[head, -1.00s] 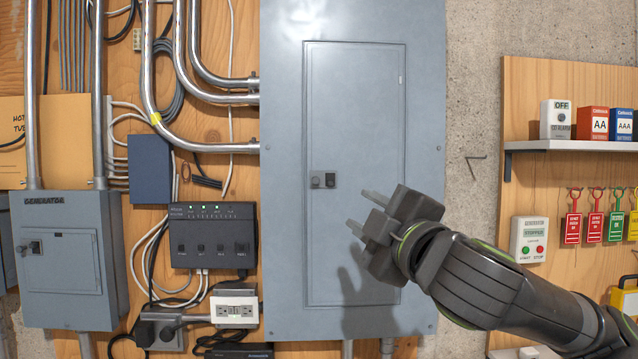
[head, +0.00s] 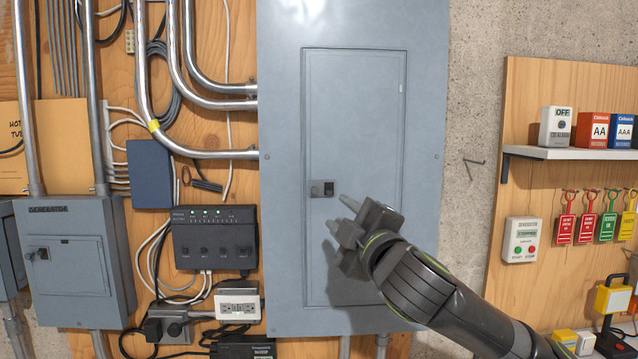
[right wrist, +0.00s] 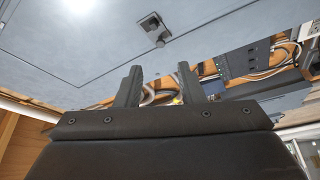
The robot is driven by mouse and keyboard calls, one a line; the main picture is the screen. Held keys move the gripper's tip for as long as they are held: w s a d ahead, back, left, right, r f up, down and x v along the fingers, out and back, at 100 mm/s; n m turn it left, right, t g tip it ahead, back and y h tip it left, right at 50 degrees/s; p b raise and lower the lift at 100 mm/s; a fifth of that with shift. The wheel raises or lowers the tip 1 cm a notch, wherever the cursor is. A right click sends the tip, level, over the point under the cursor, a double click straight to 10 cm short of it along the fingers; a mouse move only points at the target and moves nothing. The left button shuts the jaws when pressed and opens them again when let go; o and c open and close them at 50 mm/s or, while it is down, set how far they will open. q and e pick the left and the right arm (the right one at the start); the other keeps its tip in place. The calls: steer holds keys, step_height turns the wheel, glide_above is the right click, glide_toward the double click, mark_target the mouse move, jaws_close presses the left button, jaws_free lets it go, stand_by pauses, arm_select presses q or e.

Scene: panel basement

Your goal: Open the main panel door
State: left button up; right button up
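The main panel door (head: 355,120) is a grey metal door set in a large grey panel (head: 280,230). It looks shut. Its small dark latch (head: 322,189) sits on the door's left edge, about mid-height. The latch also shows in the right wrist view (right wrist: 154,28), beyond the fingers. My right gripper (head: 338,214) is in front of the door, just below and right of the latch. Its two fingers are apart with nothing between them, as the right wrist view (right wrist: 158,84) also shows. It appears clear of the latch. My left gripper is not in view.
Left of the panel are a black control box (head: 214,238), a generator box (head: 75,265) and metal conduits (head: 170,80). On the right, a shelf (head: 570,154) holds small boxes, with tags (head: 586,228) hanging below.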

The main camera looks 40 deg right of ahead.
mark_target(316, 192)
steer(key=p+x, duration=0.4)
steer(key=x, duration=0.6)
steer(key=shift+w, duration=0.15)
steer(key=shift+c, duration=0.3)
jaws_close()
